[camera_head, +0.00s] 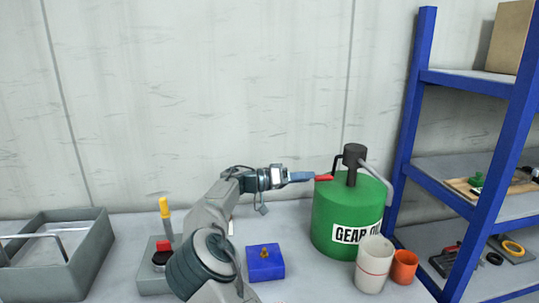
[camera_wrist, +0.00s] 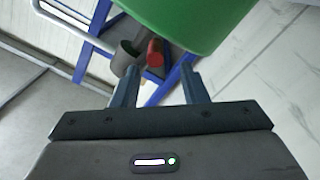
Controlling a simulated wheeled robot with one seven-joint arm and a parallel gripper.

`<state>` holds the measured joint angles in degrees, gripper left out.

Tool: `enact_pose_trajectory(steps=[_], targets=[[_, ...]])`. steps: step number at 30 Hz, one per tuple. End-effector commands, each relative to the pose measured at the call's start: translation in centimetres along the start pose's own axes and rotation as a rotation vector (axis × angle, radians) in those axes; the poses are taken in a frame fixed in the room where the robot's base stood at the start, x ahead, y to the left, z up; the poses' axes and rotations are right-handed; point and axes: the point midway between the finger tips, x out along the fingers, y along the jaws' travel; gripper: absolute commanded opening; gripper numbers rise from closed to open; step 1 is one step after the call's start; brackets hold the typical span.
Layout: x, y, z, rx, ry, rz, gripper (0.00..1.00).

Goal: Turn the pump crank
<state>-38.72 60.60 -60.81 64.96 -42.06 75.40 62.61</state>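A green gear oil drum (camera_head: 330,215) stands on the bench, with a dark pump head (camera_head: 354,155) on top. The pump has a dark bent crank arm (camera_head: 337,162) ending in a red handle (camera_head: 323,178), and a grey spout (camera_head: 377,175) on the right. My gripper (camera_head: 308,177) points right at the red handle from its left side. In the wrist view my gripper (camera_wrist: 158,74) is open, with its two fingers apart. The red handle (camera_wrist: 155,54) shows just beyond the fingertips, roughly between them. The drum's green side (camera_wrist: 190,18) fills the top there. Contact cannot be told.
A white cup (camera_head: 374,264) and an orange cup (camera_head: 404,267) stand before the drum. A blue box (camera_head: 265,262) lies left of it, and a grey tray (camera_head: 84,262) at far left. Blue shelving (camera_head: 408,120) rises on the right. The wall stands behind the bench.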

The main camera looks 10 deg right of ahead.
Motion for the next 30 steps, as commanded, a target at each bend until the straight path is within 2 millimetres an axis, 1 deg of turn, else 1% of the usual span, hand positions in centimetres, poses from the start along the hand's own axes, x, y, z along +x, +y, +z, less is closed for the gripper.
enact_pose_trajectory(steps=[1,7,9,21,30], targets=[[1.1,0.1,-0.1,0.000,-0.002,0.003,0.40],[5.2,0.1,-0.1,-0.001,-0.002,0.003,0.40],[4.8,-0.2,-1.0,0.089,0.003,-0.001,0.40],[4.8,-0.8,-4.4,0.545,0.003,0.000,0.40],[4.8,-0.6,-6.3,0.805,0.002,0.001,0.40]])
